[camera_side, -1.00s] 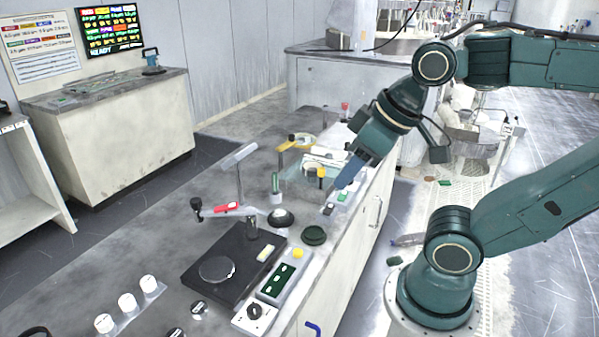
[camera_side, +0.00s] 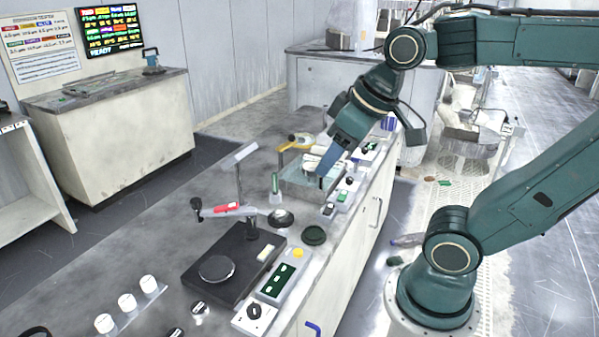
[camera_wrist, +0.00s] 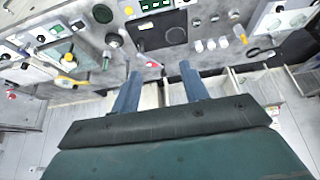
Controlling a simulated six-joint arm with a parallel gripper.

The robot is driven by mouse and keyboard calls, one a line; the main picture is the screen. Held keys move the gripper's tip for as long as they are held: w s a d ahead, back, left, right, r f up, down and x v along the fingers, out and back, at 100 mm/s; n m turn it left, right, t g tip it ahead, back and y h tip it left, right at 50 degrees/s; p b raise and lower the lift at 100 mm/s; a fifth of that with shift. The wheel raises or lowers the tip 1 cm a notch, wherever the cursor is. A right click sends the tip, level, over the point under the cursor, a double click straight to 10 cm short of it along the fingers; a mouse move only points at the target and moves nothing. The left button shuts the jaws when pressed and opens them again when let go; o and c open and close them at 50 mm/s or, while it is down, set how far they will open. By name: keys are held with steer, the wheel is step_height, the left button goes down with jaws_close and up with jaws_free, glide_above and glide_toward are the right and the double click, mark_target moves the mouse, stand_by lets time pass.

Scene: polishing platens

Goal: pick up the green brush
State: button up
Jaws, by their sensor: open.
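A slim green object that looks like the brush (camera_side: 275,183) stands upright on the bench, left of the shallow tray in the side view. A green upright piece, probably the same brush, shows in the wrist view (camera_wrist: 106,61), left of my fingers. My gripper (camera_side: 323,172) points down over the right part of the tray, to the right of the brush and apart from it. In the wrist view my two blue fingers (camera_wrist: 160,70) are spread with nothing between them. The side view does not show the finger gap clearly.
The shallow tray (camera_side: 299,196) and a yellow-handled tool (camera_side: 296,144) lie near the brush. A thin post (camera_side: 238,180) stands left of it. A red-handled tool (camera_side: 228,207), a dark green dish (camera_side: 314,235) and a black platen unit (camera_side: 198,277) are in front.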

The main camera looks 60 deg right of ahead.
steer(key=w+d, duration=0.5)
steer(key=w, duration=0.6)
glide_above(273, 180)
steer(key=s+d, duration=0.1)
steer(key=s, duration=0.4)
step_height(273, 180, down, 21)
steer(key=shift+w+r+g, duration=0.2)
steer(key=shift+g, duration=0.2)
steer(key=shift+f, duration=0.1)
steer(key=shift+x, duration=4.15)
steer(key=shift+f, duration=0.15)
steer(key=shift+x, duration=2.5)
